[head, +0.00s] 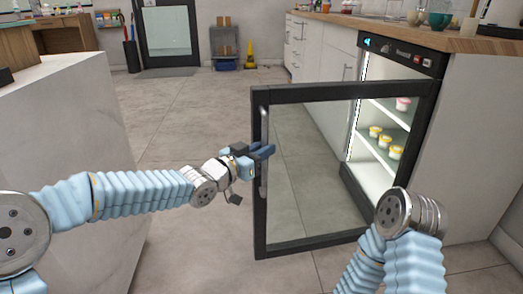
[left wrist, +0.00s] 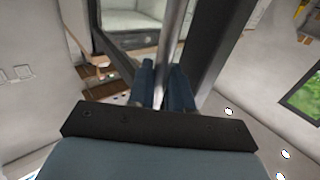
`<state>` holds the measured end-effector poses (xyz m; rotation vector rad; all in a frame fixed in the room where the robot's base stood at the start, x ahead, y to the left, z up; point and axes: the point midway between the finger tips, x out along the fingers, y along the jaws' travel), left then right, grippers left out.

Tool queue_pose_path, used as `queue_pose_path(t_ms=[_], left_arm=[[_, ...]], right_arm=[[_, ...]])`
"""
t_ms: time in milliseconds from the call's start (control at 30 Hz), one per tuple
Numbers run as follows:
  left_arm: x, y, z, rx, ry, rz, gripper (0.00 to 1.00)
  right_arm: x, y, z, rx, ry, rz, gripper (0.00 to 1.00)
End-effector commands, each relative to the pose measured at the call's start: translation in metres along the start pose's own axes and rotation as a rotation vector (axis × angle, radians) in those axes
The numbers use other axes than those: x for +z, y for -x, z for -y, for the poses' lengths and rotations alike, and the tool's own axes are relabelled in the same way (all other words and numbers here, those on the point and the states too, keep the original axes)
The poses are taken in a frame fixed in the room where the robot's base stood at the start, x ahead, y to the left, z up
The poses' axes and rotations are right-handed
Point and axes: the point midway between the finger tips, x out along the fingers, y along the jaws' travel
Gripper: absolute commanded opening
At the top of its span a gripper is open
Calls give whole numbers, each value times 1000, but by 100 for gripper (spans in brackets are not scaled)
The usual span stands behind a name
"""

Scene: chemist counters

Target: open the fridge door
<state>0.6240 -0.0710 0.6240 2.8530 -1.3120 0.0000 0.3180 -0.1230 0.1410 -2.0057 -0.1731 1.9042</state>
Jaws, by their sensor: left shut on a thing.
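The fridge (head: 402,60) stands under the wooden counter at the right in the head view, its lit inside showing. Its glass door (head: 347,91), with a black frame, stands open, swung out into the room. A metal bar handle (head: 264,183) runs upright along the door's left edge; it also shows in the left wrist view (left wrist: 172,45). My left gripper (head: 264,152) is shut on the handle, with the blue fingers on either side of the bar in the left wrist view (left wrist: 164,85). My right arm shows at the lower right, but its gripper is out of view.
Several small tubs (head: 385,140) stand on the fridge shelves. A white counter (head: 75,130) stands close on the left, beside my left arm. The grey tiled floor (head: 185,105) between the counters is clear. A yellow wet-floor sign (head: 250,55) stands far back.

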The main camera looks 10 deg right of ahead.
Motion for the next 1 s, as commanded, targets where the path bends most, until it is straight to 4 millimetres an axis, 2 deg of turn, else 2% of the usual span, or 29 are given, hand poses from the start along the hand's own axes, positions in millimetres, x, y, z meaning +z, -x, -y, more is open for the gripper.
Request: queue_pose_path(t_ms=[33, 67, 167, 767, 867, 1000], left_arm=[[-1, -4, -12, 22, 0, -4, 0], [-1, -4, -12, 22, 0, -4, 22], [-1, -4, -12, 22, 0, -4, 37], [-1, 1, -4, 8, 0, -2, 37], [-2, 10, -4, 8, 0, -3, 37], [-3, 40, -3, 5, -2, -1, 37]], right_arm=[[0, 0, 0, 0, 0, 0, 43], [0, 0, 0, 0, 0, 0, 43], [0, 0, 0, 0, 0, 0, 43], [0, 0, 0, 0, 0, 0, 43], [0, 2, 0, 0, 0, 1, 43], [0, 5, 2, 0, 0, 1, 43]])
